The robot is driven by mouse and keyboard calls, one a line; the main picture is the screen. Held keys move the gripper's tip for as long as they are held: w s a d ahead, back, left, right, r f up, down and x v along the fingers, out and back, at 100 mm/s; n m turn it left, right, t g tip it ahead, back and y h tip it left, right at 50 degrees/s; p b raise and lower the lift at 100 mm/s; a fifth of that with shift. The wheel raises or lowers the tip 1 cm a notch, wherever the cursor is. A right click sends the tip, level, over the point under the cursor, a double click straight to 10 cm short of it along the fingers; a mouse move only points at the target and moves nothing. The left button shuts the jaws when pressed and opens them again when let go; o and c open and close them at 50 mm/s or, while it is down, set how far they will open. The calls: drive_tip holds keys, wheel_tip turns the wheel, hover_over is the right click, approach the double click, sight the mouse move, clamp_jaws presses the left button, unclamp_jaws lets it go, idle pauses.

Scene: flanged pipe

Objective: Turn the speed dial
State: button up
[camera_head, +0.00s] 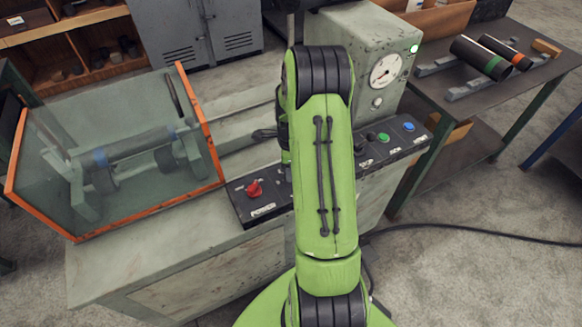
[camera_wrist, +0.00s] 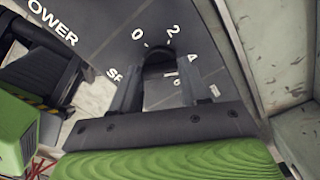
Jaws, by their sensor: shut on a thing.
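The speed dial (camera_wrist: 160,56) is a dark round knob on the dark control panel, seen in the wrist view. White marks 0, 2, 4 and 6 run around it, and the start of a label, "SP", shows at its left. My gripper (camera_wrist: 163,72) is shut on the dial, with one finger on each side of it. The gripper hides the near side of the dial and part of the label. I cannot make out where the dial points. In the head view my green arm covers the dial and the gripper.
On the panel (camera_head: 280,206) are a red knob (camera_head: 253,188) at the left and green (camera_head: 383,137) and blue (camera_head: 408,126) buttons at the right. A gauge (camera_head: 386,70) sits on the grey housing behind. A clear orange-edged guard (camera_head: 200,125) stands at the left.

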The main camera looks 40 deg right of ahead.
idle(0.4)
drive_tip(key=o, duration=1.1)
drive_tip(key=shift+c, duration=0.2)
drive_tip(key=shift+r, duration=0.1)
wheel_tip(320, 180, up, 16)
drive_tip(key=p, duration=0.3)
drive_tip(key=shift+f, duration=0.2)
